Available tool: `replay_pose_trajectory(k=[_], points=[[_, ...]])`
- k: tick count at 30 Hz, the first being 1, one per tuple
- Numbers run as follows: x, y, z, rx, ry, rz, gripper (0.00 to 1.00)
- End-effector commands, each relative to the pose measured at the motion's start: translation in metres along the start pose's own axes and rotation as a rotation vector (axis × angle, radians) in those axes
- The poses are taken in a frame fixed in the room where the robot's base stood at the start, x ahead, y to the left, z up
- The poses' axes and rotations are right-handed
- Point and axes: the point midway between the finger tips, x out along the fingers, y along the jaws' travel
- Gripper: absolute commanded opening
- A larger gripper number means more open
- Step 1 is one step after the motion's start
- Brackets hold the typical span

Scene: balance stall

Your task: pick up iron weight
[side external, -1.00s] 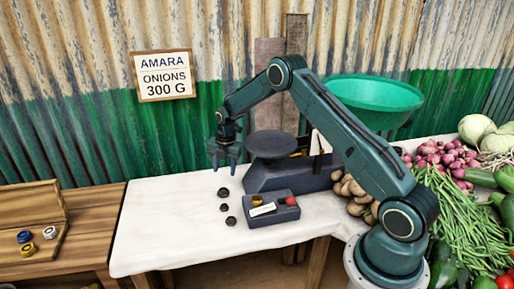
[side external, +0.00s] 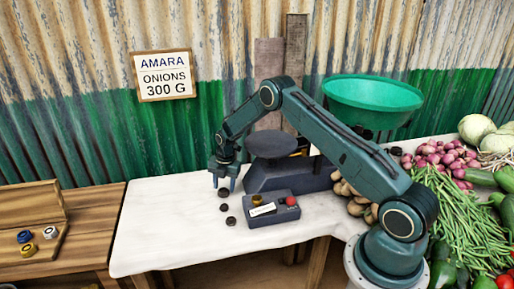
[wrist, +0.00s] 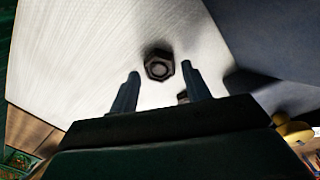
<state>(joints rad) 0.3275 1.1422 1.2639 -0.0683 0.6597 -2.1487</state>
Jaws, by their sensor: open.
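My gripper (side external: 224,187) is open, pointing down just above the far weight. In the wrist view a dark hexagonal weight (wrist: 159,65) lies beyond and between my two fingertips (wrist: 164,80), with nothing held.
The balance scale (side external: 272,145) with its dark pan stands right of my gripper. A control box (side external: 272,208) with a red button sits in front of it. A wooden tray (side external: 62,231) with coloured weights is at left. The white tabletop (side external: 160,225) is clear at left.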

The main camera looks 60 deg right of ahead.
Motion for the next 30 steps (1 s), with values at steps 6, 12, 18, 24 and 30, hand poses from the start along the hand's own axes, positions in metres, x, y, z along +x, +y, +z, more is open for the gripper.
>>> replay_pose_trajectory(k=[6, 12, 18, 24, 30], points=[[0.018, 0.000, 0.000, 0.000, 0.000, -0.001, 0.47], [0.019, 0.000, 0.000, -0.001, -0.001, 0.000, 0.47], [0.019, 0.000, 0.000, -0.001, -0.001, 0.000, 0.47], [0.019, 0.000, 0.000, 0.000, -0.001, 0.000, 0.36], [0.018, 0.001, 0.000, 0.000, -0.001, 0.000, 0.08]])
